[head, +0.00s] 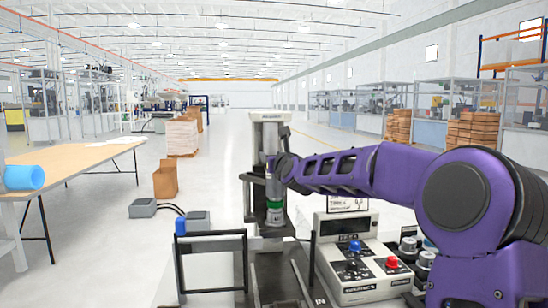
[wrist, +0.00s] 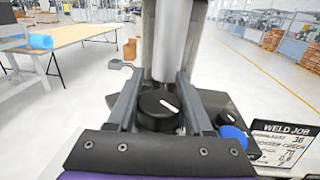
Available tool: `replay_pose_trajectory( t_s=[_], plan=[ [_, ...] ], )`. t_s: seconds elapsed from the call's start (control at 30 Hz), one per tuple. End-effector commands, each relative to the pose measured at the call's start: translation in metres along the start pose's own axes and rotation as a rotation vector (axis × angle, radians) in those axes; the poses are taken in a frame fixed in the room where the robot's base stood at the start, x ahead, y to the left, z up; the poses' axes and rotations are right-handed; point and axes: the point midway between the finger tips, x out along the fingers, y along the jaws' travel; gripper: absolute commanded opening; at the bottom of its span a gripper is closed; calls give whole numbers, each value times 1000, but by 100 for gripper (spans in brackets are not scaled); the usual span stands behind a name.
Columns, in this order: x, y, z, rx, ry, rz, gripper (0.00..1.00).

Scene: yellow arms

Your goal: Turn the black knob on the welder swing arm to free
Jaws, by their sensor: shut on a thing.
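The black knob (wrist: 153,116) is round, with a white pointer line running slantwise, from upper left to lower right, across its face. It sits in front of a grey upright column (wrist: 172,45) in the wrist view. My gripper (wrist: 159,100) has one finger on each side of the knob and is shut on it. In the head view my purple arm reaches in from the right, and my gripper (head: 279,170) is at the welder column (head: 270,130). The knob cannot be made out there. The knob's position labels are not readable.
A control box (head: 350,280) with black, blue and red knobs stands right of the column, below my arm. A blue-topped post and metal frame (head: 212,234) stand to the left. A wooden table (head: 80,165) is farther left. The aisle behind is open.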

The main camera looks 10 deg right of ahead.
Motion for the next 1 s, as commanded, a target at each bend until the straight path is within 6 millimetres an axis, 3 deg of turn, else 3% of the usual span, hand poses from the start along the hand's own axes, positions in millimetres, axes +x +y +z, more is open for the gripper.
replay_pose_trajectory(
  t_s=[0.4, 0.97, 1.0],
  plan=[
    [0, 2, 2, 0, -5, 111, 0],
    [0, 4, 3, -1, -6, 128, 0],
    [0, 4, 3, -1, -6, 128, 56]
  ],
)
